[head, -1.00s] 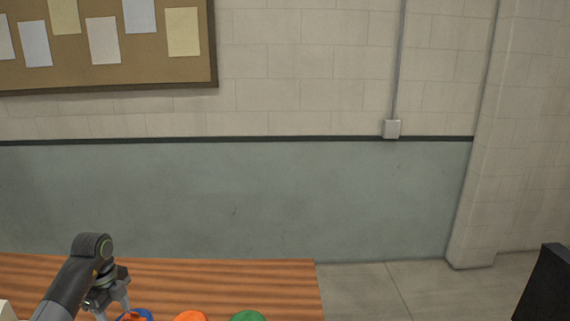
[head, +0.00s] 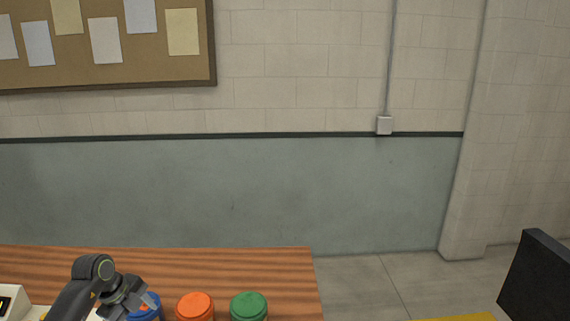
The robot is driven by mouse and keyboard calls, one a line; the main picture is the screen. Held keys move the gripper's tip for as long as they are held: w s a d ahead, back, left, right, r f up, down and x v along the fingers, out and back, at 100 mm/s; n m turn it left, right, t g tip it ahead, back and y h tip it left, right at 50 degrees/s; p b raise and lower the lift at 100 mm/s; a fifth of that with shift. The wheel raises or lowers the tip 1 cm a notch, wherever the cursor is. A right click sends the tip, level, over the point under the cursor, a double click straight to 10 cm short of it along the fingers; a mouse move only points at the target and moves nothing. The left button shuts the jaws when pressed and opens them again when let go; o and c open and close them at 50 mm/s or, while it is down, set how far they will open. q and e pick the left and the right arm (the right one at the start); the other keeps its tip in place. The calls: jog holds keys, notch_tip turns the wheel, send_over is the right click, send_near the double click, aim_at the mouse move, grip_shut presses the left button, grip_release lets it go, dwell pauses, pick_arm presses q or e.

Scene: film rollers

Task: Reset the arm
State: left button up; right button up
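My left arm comes in from the lower left of the head view, over the wooden table. Its gripper (head: 140,304) points down and to the right, beside or over a blue roller (head: 148,311). The blue roller is partly covered by the gripper, and I cannot tell whether they touch or whether the fingers are open. An orange roller (head: 195,306) and a green roller (head: 248,306) stand in a row to its right. My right gripper is not in view.
The wooden table (head: 230,262) ends at the right, with floor (head: 365,285) beyond. A white device (head: 12,303) sits at the lower left. A yellow surface (head: 460,318) and a black panel (head: 540,280) are at the lower right. A wall stands behind.

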pick_arm(q)
jog(key=w+d+r+m+t+h, duration=0.1)
jog(key=d+r+m+t+h, duration=0.15)
jog(key=d+t+h, duration=0.65)
jog(key=s+d+r+n+t+y, duration=0.35)
jog(key=r+n+t, duration=0.35)
jog(key=r, duration=0.3)
jog(key=s+a+f+n+g+y, duration=0.4)
jog(key=s+a+f+n+y, duration=0.4)
jog(key=s+a+n+y, duration=0.6)
jog(key=s+d+f+n+g+h, duration=0.2)
jog(key=s+d+f+g, duration=0.4)
jog(key=s, duration=0.4)
jog(key=s+d+f+n+g+h, duration=0.2)
jog(key=s+d+f+g, duration=0.3)
jog(key=s, duration=0.5)
notch_tip(320, 180, down, 26)
jog(key=a+g, duration=0.1)
jog(key=a, duration=0.1)
jog(key=s+d+f+g+h, duration=0.1)
jog(key=s+f, duration=1.3)
jog(key=s, duration=0.1)
jog(key=shift+d+f+g, duration=0.3)
jog(key=shift+d+f, duration=0.05)
jog(key=shift+f, duration=0.05)
